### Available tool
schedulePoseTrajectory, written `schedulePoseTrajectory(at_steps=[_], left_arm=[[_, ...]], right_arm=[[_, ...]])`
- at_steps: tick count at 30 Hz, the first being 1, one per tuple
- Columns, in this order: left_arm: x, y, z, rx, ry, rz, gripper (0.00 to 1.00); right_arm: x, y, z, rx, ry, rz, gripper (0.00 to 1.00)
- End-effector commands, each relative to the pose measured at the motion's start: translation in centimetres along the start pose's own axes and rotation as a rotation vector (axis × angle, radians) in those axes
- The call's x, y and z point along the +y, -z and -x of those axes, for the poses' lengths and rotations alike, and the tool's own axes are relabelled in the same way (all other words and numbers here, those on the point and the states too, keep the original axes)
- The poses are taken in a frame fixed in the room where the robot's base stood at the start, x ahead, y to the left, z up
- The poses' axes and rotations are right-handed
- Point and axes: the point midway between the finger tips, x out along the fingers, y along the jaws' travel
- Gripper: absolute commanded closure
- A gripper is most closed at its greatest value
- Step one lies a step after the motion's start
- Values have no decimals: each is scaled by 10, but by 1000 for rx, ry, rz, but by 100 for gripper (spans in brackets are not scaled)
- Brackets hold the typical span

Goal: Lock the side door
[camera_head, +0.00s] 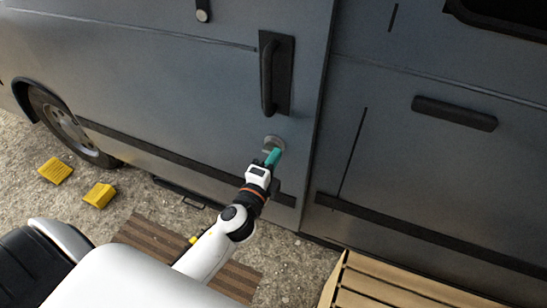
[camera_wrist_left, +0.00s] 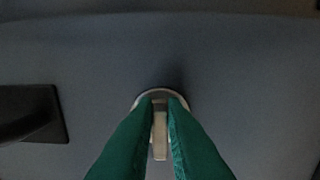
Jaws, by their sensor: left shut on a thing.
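The side door (camera_head: 220,95) is a grey-blue van panel with a black vertical handle (camera_head: 268,75). Below the handle is a round silver lock (camera_head: 272,142). My left gripper (camera_head: 273,157), with green fingers, is at the lock. In the left wrist view the two fingers (camera_wrist_left: 163,120) are shut on a pale key-like piece (camera_wrist_left: 160,140) in front of the lock's round rim (camera_wrist_left: 162,94). Whether this piece is a key or a part of the lock I cannot tell. The handle's black plate (camera_wrist_left: 45,110) shows at the left there. My right gripper is not in view.
Two yellow wheel chocks (camera_head: 55,170) lie on the gravel near the front wheel (camera_head: 68,127). A brown striped mat (camera_head: 150,235) lies under my arm. A wooden slatted thing (camera_head: 375,285) stands at the lower right. A black step (camera_head: 180,190) juts out below the door.

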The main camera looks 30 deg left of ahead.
Motion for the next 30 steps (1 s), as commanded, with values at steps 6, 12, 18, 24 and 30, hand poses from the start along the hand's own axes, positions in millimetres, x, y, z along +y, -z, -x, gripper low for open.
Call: schedulePoseTrajectory(at_steps=[6, 12, 18, 24, 30], left_arm=[[-1, 0, 0, -1, 1, -18, 100], [-1, 0, 0, -1, 2, -18, 100], [-1, 0, 0, -1, 2, -16, 68], [-1, 0, 0, 0, 1, -15, 67], [-3, 0, 9, -1, 3, -14, 67]], right_arm=[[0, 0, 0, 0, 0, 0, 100], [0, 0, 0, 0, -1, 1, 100], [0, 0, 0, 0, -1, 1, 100], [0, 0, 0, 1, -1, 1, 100], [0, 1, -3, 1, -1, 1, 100]])
